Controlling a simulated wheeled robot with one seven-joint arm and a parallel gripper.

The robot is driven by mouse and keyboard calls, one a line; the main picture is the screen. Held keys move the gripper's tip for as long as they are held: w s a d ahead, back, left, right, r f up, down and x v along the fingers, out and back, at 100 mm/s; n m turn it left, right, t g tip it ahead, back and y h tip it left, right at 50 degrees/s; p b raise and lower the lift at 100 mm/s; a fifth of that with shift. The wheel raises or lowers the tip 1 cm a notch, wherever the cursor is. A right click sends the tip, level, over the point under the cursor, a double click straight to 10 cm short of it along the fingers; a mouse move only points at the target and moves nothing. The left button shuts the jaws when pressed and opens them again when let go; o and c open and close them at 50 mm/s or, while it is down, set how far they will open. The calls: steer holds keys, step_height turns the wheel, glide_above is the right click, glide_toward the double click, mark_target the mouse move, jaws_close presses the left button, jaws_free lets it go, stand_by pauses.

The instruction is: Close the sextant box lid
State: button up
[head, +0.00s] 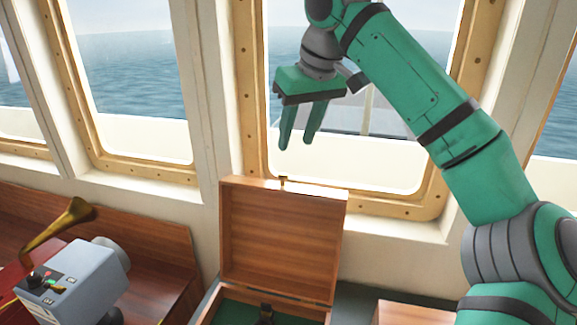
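The wooden sextant box (303,311) stands below the middle window, at the bottom of the head view. Its lid (278,240) is open and stands about upright at the back, with a small brass catch on its top edge. The inside shows a green lining and part of a dark object; the front of the box is cut off by the frame. My gripper (297,145) hangs above the lid, pointing down. Its two green fingers look apart with nothing between them. A gap in the picture separates the fingertips from the lid's top edge.
A grey-blue device (75,287) with buttons and a brass horn (60,225) stand at the lower left by a reddish wooden console (150,245). Another wooden surface (415,312) lies right of the box. Framed windows line the wall behind.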

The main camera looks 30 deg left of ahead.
mark_target(284, 174)
steer(key=x, duration=0.9)
steer(key=shift+s+a+f, duration=0.1)
steer(key=shift+s+a, duration=0.2)
steer(key=shift+s, duration=0.05)
steer(key=shift+w+a+f, duration=0.1)
steer(key=shift+w+f, duration=0.1)
steer(key=shift+f, duration=0.45)
steer(key=shift+w, duration=0.1)
jaws_close()
